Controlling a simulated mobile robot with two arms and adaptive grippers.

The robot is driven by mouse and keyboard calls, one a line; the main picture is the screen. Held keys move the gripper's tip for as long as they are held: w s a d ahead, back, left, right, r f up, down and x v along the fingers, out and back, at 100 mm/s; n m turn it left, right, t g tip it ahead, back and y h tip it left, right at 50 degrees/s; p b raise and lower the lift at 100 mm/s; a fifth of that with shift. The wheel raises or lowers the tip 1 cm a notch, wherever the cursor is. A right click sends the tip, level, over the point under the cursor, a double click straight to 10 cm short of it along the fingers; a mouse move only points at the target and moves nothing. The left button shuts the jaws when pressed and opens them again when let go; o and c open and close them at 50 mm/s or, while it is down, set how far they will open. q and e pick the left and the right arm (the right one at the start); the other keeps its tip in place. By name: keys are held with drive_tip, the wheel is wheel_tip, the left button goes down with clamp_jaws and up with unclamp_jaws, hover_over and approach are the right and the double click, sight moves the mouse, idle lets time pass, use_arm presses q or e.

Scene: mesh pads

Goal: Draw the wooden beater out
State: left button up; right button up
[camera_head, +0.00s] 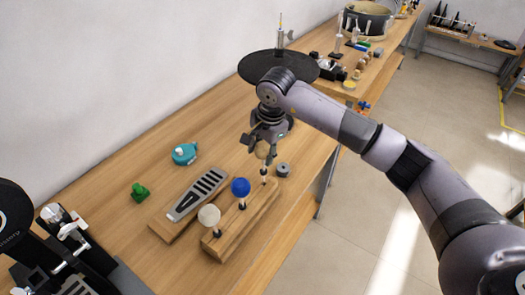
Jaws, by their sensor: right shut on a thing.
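The wooden beater (263,150) has a round, pale wooden head and a thin stem. It is upright over the far end of a long wooden block (228,238). My right gripper (265,141) reaches down from above and is shut on its head. The stem's lower end meets the block in the picture; I cannot tell how deep it sits. A blue-headed beater (241,187) stands in the middle of the block and a white-headed one (209,215) at the near end. My left gripper is not in view.
A grey slotted plate on a wooden base (198,195) lies left of the block. A small grey cylinder (283,170) is close right of the beater. A black disc (278,67) stands behind my gripper.

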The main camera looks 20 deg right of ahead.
sight(262, 145)
drive_tip(key=shift+r+p, duration=0.35)
drive_tip(key=shift+r, duration=1.15)
